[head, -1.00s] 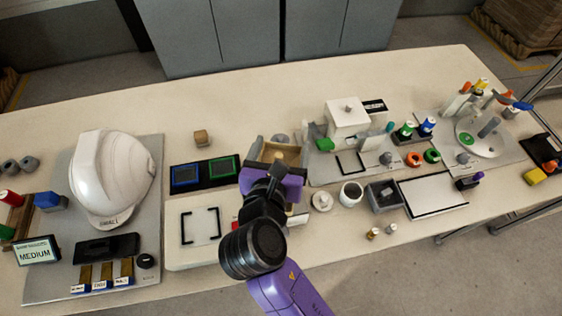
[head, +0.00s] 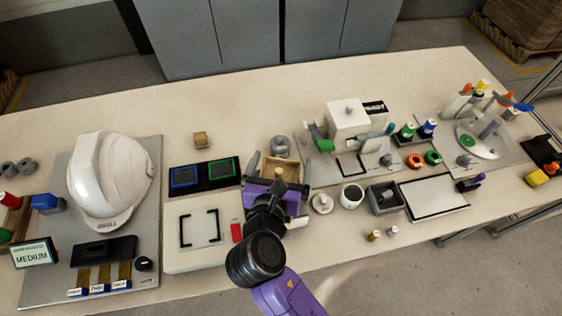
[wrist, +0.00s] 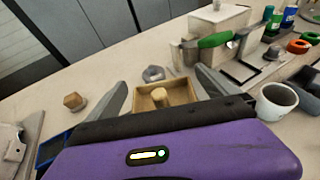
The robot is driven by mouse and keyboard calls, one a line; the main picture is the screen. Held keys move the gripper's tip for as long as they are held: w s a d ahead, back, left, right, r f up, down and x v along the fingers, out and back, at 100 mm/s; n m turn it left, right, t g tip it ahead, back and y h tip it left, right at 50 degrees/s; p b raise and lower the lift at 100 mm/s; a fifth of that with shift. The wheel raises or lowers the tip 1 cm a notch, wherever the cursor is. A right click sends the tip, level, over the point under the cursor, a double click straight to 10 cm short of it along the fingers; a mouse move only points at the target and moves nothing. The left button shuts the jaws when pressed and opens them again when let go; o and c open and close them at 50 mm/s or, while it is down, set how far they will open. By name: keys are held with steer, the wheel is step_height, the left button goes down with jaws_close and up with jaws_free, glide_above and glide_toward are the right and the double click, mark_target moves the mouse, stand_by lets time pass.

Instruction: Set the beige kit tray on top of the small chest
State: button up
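The beige kit tray (head: 292,173) is a small open wooden-looking box on the table. It also shows in the wrist view (wrist: 181,95), with a short tan peg standing in it. My gripper (head: 280,163) is open, its grey fingers spread to either side of the tray; in the wrist view the fingers (wrist: 160,80) appear apart from its walls. The near part of the tray is hidden behind my purple hand. A white box with a knob on its lid (head: 347,118), probably the small chest, stands behind and right of the tray; its top around the knob is bare.
A grey ring (head: 280,146) lies just behind the tray. A white cup (head: 351,196) and grey bin (head: 384,198) are to the right. A dark panel (head: 205,173) and white helmet (head: 108,178) are left.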

steer(key=shift+r, duration=0.1)
steer(key=v, duration=1.2)
steer(key=shift+a, duration=0.1)
stand_by(0.3)
